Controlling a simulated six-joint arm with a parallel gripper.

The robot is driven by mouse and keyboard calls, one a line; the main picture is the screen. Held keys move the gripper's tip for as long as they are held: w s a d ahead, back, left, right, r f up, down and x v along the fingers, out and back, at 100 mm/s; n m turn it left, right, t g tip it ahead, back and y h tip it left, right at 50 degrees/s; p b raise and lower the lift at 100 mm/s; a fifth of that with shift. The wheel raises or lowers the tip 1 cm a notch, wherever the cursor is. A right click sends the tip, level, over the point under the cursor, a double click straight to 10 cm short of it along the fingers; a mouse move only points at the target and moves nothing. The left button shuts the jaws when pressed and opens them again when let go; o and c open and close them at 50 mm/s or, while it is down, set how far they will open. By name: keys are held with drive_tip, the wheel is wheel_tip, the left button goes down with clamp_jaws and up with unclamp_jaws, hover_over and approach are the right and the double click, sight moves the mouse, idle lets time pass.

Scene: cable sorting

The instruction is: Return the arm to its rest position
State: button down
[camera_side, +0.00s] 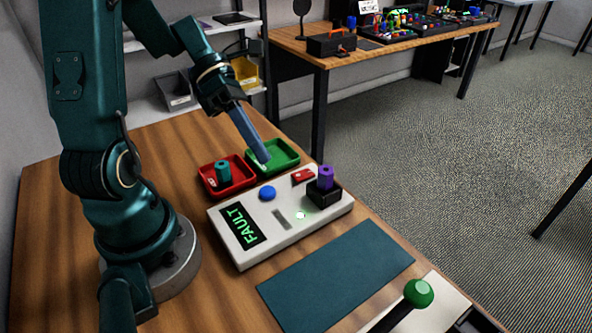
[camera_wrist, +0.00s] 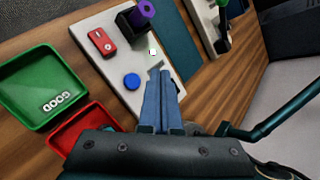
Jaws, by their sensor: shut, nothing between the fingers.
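My gripper (camera_side: 264,156) is shut and empty. In the side view it points down above the green tray (camera_side: 288,150), apart from the table. In the wrist view the shut fingers (camera_wrist: 160,76) reach toward the white tester box (camera_wrist: 126,88). The tester (camera_side: 293,234) shows FAULT in green letters and has a blue button (camera_side: 267,193). A purple piece (camera_side: 325,177) stands upright in the black holder (camera_side: 324,194) on it.
A blue-green mat (camera_side: 337,274) lies in front of the tester, with bare surface. A green knob (camera_side: 418,293) sticks up at the near right edge. Shelves with a grey bin (camera_side: 174,91) and a yellow bin (camera_side: 246,72) stand behind the table. A second bench (camera_side: 375,48) is farther back.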

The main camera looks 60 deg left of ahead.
drive_tip(key=s+d+r+m+t+y, duration=0.1)
drive_tip(key=m+y, duration=0.3)
drive_tip(key=m, duration=1)
drive_tip(key=s+d+r+m+t+y, duration=0.2)
drive_tip(key=s+d+r+m+y, duration=0.2)
drive_tip(key=m, duration=1.1)
drive_tip(key=shift+d+t+y, duration=0.25)
drive_tip(key=shift+t+y, duration=0.05)
drive_tip(key=shift+y, duration=0.2)
